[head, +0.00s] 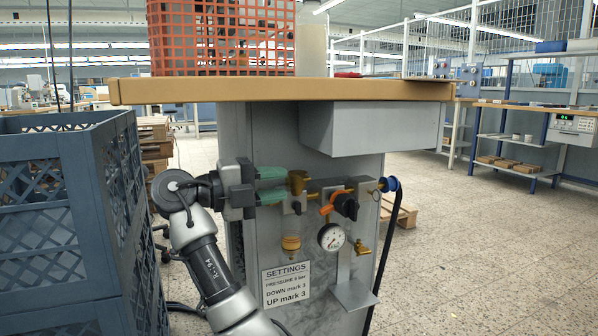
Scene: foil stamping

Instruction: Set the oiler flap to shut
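A brass fitting (298,182) stands upright on the pipe row on the grey cabinet side, and it looks like the oiler. Its flap is too small for me to tell whether it is up or down. An amber bowl (291,243) sits lower down. My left gripper is not in view.
An orange lever with a black knob (347,206), a pressure gauge (331,237) and a blue fitting (389,184) with a black hose are right of the gripper. The wooden tabletop (350,89) overhangs above. A blue crate (60,220) stands at left.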

